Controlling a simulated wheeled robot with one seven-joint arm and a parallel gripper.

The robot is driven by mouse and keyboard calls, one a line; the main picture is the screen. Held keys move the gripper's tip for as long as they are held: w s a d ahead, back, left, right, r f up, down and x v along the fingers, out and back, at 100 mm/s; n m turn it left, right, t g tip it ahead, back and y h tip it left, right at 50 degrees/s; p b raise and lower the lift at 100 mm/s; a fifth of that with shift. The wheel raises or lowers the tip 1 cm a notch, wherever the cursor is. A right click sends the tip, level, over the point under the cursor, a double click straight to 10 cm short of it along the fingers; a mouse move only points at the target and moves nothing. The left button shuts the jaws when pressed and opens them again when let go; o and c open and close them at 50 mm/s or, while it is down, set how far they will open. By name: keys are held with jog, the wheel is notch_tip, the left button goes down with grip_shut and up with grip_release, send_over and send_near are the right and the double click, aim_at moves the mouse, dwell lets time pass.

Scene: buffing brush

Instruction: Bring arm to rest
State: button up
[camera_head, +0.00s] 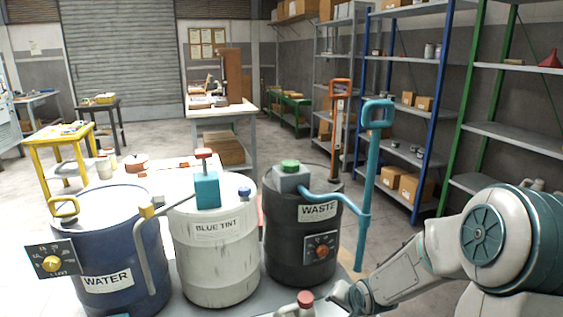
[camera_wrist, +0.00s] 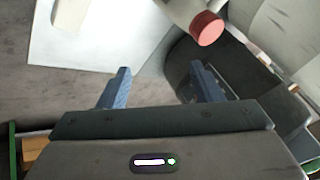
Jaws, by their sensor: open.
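My gripper (camera_head: 345,294) is low in the front of the head view, at the end of my arm coming in from the right. In the wrist view its two blue-grey fingers (camera_wrist: 160,78) stand apart with nothing between them. A pale bottle with a red cap (camera_head: 305,299) stands just left of my gripper at the bottom of the head view. What looks like the same red cap (camera_wrist: 207,28) shows beyond the fingers in the wrist view, apart from them. No brush can be made out.
A blue WATER drum (camera_head: 105,240), a white BLUE TINT drum (camera_head: 215,260) and a black WASTE drum (camera_head: 290,245) stand in a row left of my gripper. A teal pipe handle (camera_head: 368,180) rises close above it. Shelves (camera_head: 520,140) line the right; floor (camera_head: 395,235) is clear before them.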

jog(key=s+a+r+n+g+h+p, duration=0.1)
jog(key=s+r+n+g+p, duration=0.3)
jog(key=s+r+p, duration=0.6)
jog(key=s+r+n, duration=0.2)
jog(key=s+r, duration=1.1)
jog(key=r, duration=0.3)
jog(key=shift+s+h, duration=0.2)
jog(key=shift+h, duration=0.2)
